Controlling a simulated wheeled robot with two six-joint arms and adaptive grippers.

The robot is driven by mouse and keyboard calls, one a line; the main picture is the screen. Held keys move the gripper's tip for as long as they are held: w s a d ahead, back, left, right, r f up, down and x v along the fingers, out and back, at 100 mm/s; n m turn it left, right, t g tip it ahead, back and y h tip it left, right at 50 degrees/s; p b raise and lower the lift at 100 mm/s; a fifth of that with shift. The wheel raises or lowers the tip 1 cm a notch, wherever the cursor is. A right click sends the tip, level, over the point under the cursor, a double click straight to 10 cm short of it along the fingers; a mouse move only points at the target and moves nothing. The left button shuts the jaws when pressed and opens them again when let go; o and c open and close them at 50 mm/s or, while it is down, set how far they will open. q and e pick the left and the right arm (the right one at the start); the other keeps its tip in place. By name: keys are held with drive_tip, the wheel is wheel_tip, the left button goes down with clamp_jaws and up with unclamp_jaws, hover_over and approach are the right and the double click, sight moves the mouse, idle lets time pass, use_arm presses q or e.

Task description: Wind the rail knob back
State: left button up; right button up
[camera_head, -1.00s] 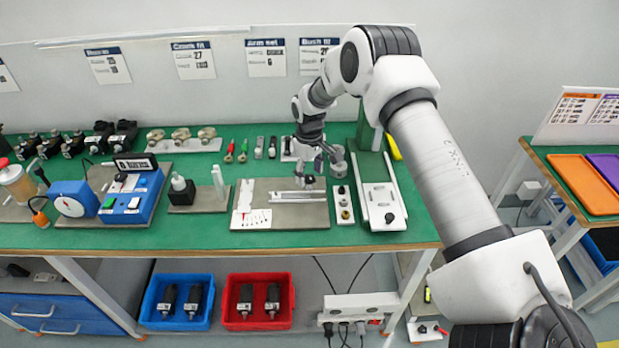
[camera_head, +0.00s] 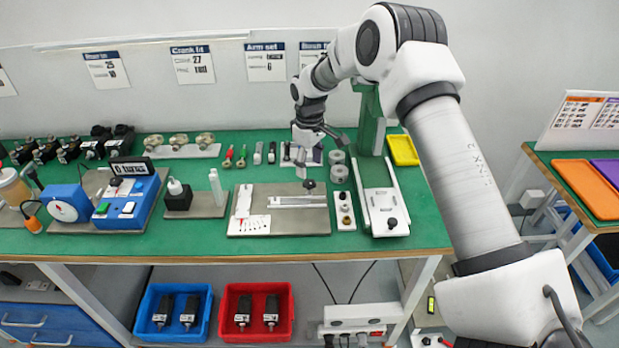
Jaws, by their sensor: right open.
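A grey plate (camera_head: 312,222) lies near the middle of the green bench, with a pale metal rail (camera_head: 297,201) on it. A small black knob (camera_head: 309,184) shows just behind the right part of the rail. My right gripper (camera_head: 302,172) hangs over the back of the plate, pointing down, open and with nothing seen in it. It is just behind and left of the knob and appears apart from it. A white slide (camera_head: 378,205) with a black knob (camera_head: 391,222) stands to the right. My left gripper is not in view.
A white strip (camera_head: 345,216) with small round parts lies right of the plate. Grey cylinders (camera_head: 339,173) and a green post (camera_head: 371,130) stand close behind. A blue box (camera_head: 128,200) and bottles are at the left. The bench front is clear.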

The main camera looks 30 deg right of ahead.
sight(310, 182)
wheel_tip(310, 182, down, 6)
drive_tip(key=shift+f+p, duration=0.2)
drive_tip(key=shift+p, duration=0.4)
drive_tip(key=shift+f, duration=0.4)
drive_tip(key=c, duration=1.2)
